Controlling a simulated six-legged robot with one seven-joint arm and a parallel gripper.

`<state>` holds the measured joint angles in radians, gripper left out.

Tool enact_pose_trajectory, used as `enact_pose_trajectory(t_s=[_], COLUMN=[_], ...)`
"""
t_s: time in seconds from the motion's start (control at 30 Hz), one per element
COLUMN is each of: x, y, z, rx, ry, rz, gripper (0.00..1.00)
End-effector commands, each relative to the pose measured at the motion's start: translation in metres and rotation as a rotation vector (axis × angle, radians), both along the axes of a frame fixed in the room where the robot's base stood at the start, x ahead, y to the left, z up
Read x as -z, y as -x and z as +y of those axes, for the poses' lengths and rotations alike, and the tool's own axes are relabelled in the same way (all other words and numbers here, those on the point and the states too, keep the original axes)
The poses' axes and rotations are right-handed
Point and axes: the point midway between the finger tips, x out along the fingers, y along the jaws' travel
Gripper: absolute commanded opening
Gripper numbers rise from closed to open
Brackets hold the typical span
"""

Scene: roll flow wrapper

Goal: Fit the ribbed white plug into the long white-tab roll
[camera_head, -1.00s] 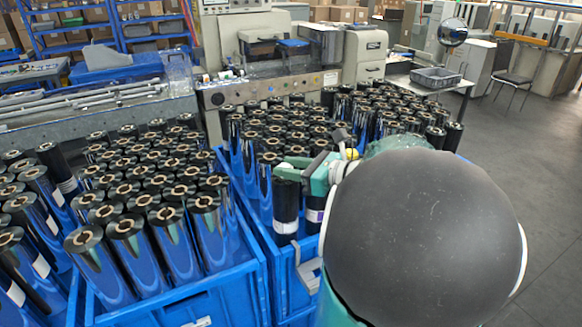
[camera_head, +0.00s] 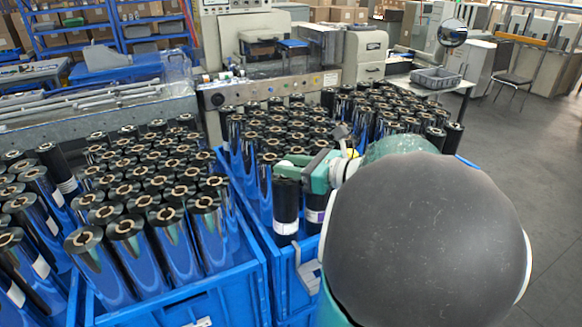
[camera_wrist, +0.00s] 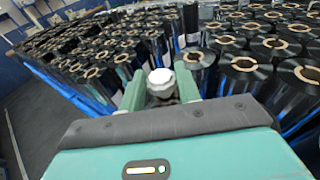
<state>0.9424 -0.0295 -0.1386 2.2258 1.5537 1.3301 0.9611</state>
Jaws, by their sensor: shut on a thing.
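The ribbed white plug (camera_wrist: 161,82) shows in the wrist view as a small faceted white cap between the two green fingers. My gripper (camera_wrist: 161,88) is shut on it. In the head view my gripper (camera_head: 291,166) is at the top of a tall black roll (camera_head: 286,200) with a white tab (camera_head: 286,227) low on its side, which matches the long white-tab roll. The fingers cover this roll's top, so I cannot tell whether the plug touches it or sits in its core. The plug itself cannot be made out in the head view.
Blue crates (camera_head: 232,284) packed with upright black and blue rolls (camera_head: 128,240) surround the gripper. A roll with a purple-white label (camera_head: 315,216) stands just right of the white-tab roll. A machine (camera_head: 277,80) stands behind. Grey floor (camera_head: 530,160) is open at right.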

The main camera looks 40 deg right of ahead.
Motion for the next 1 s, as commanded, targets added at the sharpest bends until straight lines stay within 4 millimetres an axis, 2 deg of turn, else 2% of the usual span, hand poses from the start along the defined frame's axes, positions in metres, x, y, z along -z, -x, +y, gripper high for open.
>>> enact_pose_trajectory(t_s=[0.3, 1.0], x=[-0.0084, -0.0086], y=[0.0, -0.0002], z=[0.0002, 0.0], rx=[0.0, 0.0], ry=[0.001, 0.0], rz=[0.0, 0.0], gripper=[0.12, 0.12])
